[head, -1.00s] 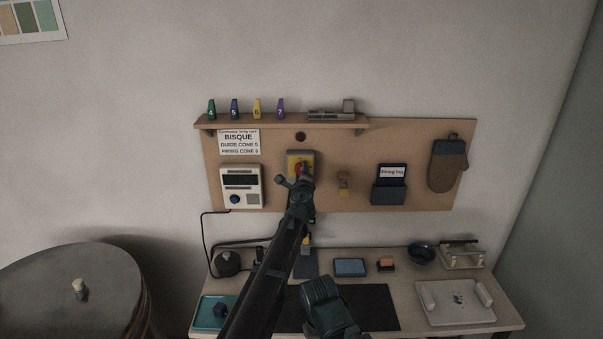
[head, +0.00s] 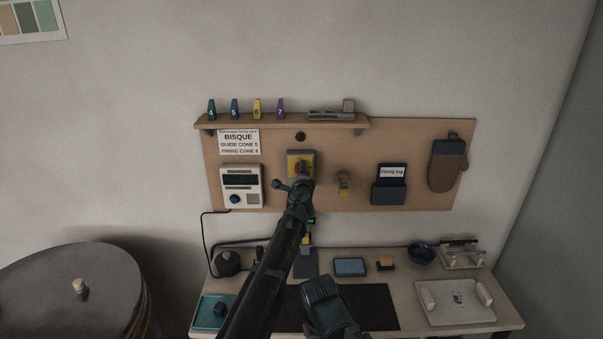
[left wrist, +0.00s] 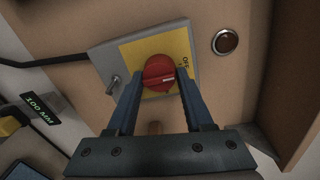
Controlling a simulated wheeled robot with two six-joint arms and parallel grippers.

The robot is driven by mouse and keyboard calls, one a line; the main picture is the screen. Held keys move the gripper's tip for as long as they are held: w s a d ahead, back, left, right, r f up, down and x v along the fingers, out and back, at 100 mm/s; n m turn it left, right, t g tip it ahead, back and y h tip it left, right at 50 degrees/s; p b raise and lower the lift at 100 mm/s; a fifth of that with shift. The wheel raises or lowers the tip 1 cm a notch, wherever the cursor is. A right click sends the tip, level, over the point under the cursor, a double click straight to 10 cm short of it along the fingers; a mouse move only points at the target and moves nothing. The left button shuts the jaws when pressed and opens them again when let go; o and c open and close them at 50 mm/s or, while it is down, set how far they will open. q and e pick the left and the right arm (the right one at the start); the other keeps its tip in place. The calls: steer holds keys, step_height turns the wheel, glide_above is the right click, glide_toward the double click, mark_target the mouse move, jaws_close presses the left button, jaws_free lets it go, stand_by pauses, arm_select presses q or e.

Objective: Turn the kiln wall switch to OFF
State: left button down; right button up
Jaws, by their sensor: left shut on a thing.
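The kiln wall switch is a grey box with a yellow plate (left wrist: 135,50) and a round red knob (left wrist: 160,68). In the head view the switch (head: 293,157) is on the brown wall board, partly hidden by my left arm. My left gripper (left wrist: 157,76) is shut on the red knob, one finger on each side. A white mark on the knob points to the right in the left wrist view, just below the printed OFF. My right gripper (head: 322,298) is low in front of the desk; its fingertips cannot be made out.
Left of the switch is a white controller (head: 241,180); to its right are a small wooden peg (head: 343,183), a firing log holder (head: 389,190) and a mitt (head: 447,165). A shelf (head: 285,121) with cones is above. The desk (head: 405,283) below holds small items.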

arm_select(q)
steer(key=shift+c, duration=1.5)
jaws_free()
steer(key=shift+s, duration=0.1)
steer(key=s, duration=1.3)
steer(key=shift+s+r+p, duration=0.3)
steer(key=shift+r+p, duration=0.1)
steer(key=shift+r, duration=0.05)
